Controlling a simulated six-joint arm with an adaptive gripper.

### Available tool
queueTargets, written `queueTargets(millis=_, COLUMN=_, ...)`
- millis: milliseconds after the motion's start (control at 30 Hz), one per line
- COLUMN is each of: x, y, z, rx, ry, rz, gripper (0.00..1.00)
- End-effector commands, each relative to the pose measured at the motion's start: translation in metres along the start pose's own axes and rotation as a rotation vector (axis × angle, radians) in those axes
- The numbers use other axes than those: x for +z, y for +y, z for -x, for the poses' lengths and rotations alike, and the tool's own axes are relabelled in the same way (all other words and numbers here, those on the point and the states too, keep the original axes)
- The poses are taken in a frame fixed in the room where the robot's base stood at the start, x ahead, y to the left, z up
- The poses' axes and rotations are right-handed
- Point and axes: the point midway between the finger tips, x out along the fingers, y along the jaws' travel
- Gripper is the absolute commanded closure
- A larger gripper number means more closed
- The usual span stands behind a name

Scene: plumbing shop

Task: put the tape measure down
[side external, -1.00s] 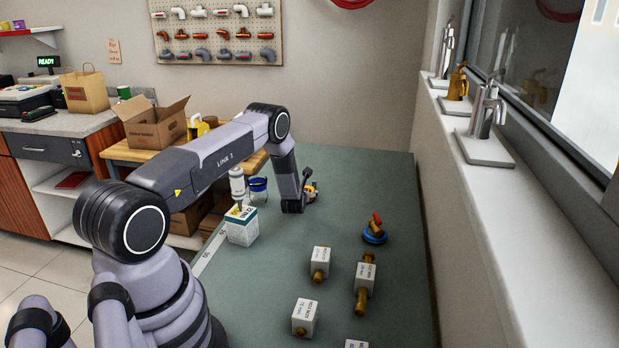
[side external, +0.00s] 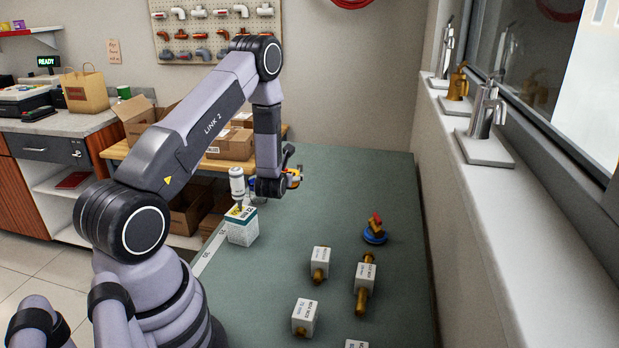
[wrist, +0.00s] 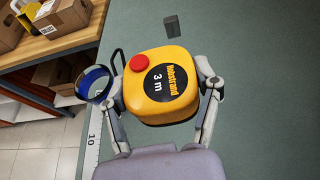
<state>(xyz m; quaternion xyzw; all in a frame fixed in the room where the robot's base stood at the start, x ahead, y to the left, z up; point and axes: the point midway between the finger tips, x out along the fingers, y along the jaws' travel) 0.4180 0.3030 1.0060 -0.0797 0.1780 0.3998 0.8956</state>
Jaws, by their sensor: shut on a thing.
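The tape measure (wrist: 170,110) is a yellow rounded case with a red button and a black round label reading "3 m". My gripper (wrist: 158,82) is shut on it, with one finger on each side of the case in the wrist view. In the side external view my gripper (side external: 288,181) is over the far part of the green table, and only a small yellow part of the tape measure (side external: 296,178) shows past it. The tape measure appears to be held above the tabletop; its exact height is hard to tell.
A blue-rimmed round item (wrist: 97,83) is close left of the tape measure. A small dark block (wrist: 171,25) lies beyond it. A white box (side external: 242,228) stands near the left edge. White blocks with brass fittings (side external: 320,262) and a blue-based valve (side external: 374,233) stand nearer right.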

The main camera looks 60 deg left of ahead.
Motion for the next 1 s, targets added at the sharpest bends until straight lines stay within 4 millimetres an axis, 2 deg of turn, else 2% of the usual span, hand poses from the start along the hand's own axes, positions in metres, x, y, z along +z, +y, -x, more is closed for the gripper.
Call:
queueTargets(millis=133, x=-0.002, y=-0.005, z=0.021, rx=-0.008, ry=0.001, rz=-0.002, gripper=0.77)
queueTargets(millis=400, x=-0.025, y=-0.062, z=0.082, rx=-0.043, ry=0.008, rz=-0.011, gripper=0.77)
queueTargets(millis=567, x=-0.033, y=-0.078, z=0.106, rx=-0.052, ry=0.001, rz=-0.02, gripper=0.77)
queueTargets(millis=667, x=-0.035, y=-0.084, z=0.101, rx=-0.05, ry=-0.003, rz=-0.02, gripper=0.77)
queueTargets(millis=767, x=-0.036, y=-0.093, z=0.08, rx=-0.049, ry=-0.006, rz=-0.017, gripper=0.77)
queueTargets(millis=1000, x=-0.04, y=-0.12, z=0.017, rx=-0.05, ry=-0.005, rz=-0.017, gripper=0.77)
